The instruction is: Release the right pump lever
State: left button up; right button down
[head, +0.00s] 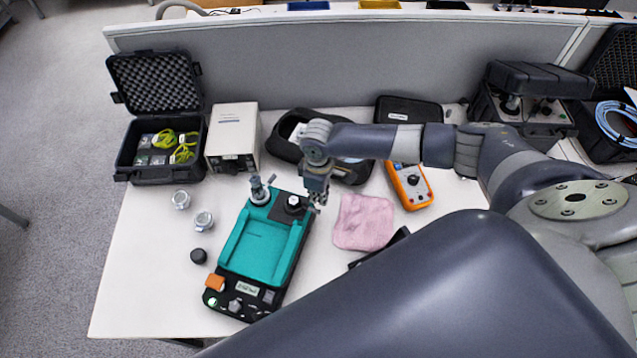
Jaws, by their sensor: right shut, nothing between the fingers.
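A black calibration device with a teal recessed top (262,246) lies slightly turned on the white table. Small lever-like bars show beside these fittings; the right one is partly hidden and hard to make out. My right gripper (317,203) points down at the device's far right corner, just right of the black knob. It is shut and empty; I cannot tell whether it touches the lever. My left gripper is not in view.
A pink cloth (364,221) and an orange multimeter (409,185) lie right of the device. Metal weights (203,221) and a black cap (198,256) stand left. A beige box (233,133) and open black case (158,115) stand behind. The table's front left is clear.

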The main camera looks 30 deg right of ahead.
notch_tip(320, 180, up, 6)
jog(key=p, duration=0.3)
jog(key=shift+r, duration=0.2)
